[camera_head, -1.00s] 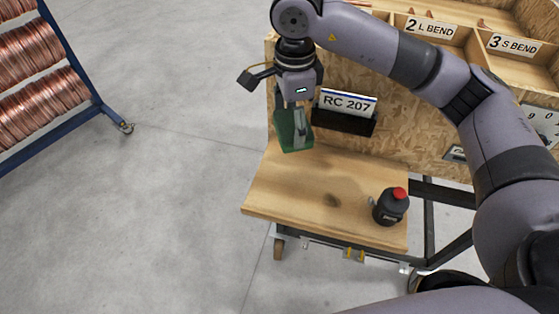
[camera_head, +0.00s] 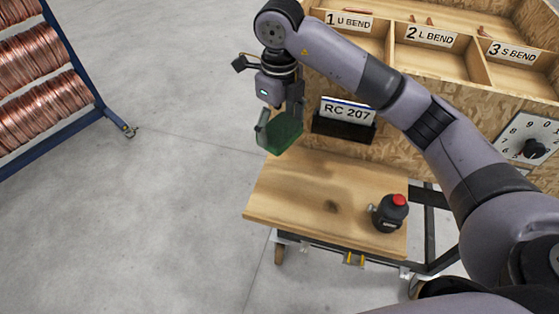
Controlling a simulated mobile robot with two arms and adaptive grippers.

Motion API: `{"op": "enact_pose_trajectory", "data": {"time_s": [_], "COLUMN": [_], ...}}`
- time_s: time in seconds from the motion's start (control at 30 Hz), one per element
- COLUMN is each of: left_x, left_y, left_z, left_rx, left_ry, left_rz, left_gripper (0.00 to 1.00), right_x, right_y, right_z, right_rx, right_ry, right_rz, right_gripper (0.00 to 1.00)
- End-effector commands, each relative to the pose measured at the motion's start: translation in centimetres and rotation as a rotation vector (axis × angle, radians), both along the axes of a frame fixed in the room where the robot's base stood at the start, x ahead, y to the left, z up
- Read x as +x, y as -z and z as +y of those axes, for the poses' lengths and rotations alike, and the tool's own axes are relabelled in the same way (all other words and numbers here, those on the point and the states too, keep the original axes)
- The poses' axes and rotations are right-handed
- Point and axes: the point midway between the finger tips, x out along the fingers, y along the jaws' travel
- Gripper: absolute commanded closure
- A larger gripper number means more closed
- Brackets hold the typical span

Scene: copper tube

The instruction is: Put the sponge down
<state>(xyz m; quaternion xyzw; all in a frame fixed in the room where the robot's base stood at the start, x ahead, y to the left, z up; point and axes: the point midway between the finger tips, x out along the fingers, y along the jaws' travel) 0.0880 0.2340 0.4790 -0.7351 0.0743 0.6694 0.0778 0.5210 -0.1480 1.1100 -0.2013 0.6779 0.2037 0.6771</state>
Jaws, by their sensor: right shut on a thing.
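A dark green sponge (camera_head: 284,134) is held tilted in my right gripper (camera_head: 280,122), whose fingers are shut on its sides. The gripper and sponge are over the back left edge of the wooden table top (camera_head: 290,200), in front of the wooden panel. The sponge seems to be above the surface, though its exact height is hard to tell. My left gripper is not in view.
A black bottle with a red cap (camera_head: 391,213) stands at the table's right front. A black holder with an RC 207 card (camera_head: 345,120) is on the panel. Labelled bins (camera_head: 430,60) are behind. The table's middle is clear.

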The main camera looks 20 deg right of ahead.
Motion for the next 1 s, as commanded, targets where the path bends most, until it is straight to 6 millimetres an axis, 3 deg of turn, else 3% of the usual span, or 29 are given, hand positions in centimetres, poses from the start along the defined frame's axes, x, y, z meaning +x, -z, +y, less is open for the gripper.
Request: {"op": "enact_pose_trajectory", "data": {"time_s": [0.03, 0.3, 0.77, 1.0], "left_x": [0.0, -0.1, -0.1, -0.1], "left_y": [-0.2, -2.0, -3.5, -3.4], "left_z": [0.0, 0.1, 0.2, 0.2], "left_rx": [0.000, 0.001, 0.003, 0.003], "left_ry": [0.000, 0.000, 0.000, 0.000], "left_rz": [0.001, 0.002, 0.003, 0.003], "left_gripper": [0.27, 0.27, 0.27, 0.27], "right_x": [-0.2, -0.1, -0.1, 0.0], "right_y": [1.5, 7.2, 12.6, 13.0], "right_z": [0.1, 0.0, 0.0, 0.0], "right_rx": [0.003, -0.001, 0.000, 0.000], "right_ry": [-0.001, -0.001, -0.002, -0.002], "right_rz": [0.009, 0.003, 0.002, -0.001], "right_gripper": [0.39, 0.39, 0.39, 0.39]}}
